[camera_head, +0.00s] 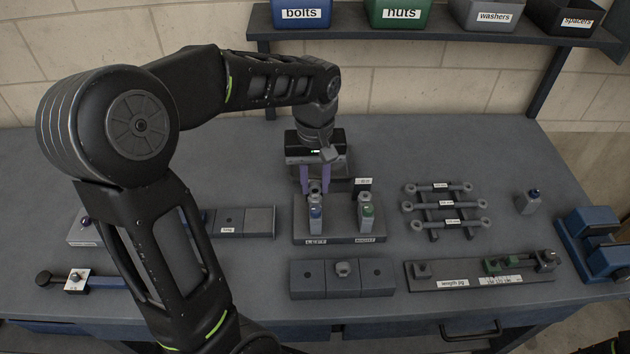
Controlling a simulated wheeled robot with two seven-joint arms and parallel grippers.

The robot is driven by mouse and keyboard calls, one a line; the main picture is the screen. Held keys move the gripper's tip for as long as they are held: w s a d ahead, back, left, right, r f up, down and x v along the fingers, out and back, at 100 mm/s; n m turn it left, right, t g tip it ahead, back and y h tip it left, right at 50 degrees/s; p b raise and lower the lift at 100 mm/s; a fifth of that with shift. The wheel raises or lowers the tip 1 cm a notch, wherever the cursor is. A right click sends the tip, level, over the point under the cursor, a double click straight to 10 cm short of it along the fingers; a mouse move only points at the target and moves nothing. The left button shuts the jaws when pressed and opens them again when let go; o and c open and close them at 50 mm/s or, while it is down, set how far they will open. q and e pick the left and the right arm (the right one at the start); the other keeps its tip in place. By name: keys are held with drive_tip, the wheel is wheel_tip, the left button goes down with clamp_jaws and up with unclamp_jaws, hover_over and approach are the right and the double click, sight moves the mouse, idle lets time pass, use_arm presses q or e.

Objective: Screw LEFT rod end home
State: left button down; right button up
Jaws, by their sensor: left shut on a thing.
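My left gripper (317,186) reaches down from above over the left post of the grey stand (337,240). Its two purple fingers are shut on a small grey part, which looks like the left rod end (315,187), at the top of the post with the blue mark (316,211). The thread and how deep it sits cannot be made out. The stand's front carries a LEFT label (316,241). A second post with a green mark (367,210) stands to the right, apart from the fingers. My right gripper is not in view.
A rack of labelled rods (440,205) lies to the right, with a length jig (480,271) in front of it and a blue vise (598,245) at the far right. A grey block row (341,277) lies before the stand. Labelled bins (400,13) stand on the shelf.

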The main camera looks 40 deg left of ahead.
use_arm(q)
drive_tip(key=n, duration=0.5)
drive_tip(key=shift+f, duration=0.1)
idle(0.3)
drive_tip(key=n, duration=0.5)
drive_tip(key=shift+b, duration=0.35)
drive_tip(key=c, duration=1.4)
unclamp_jaws()
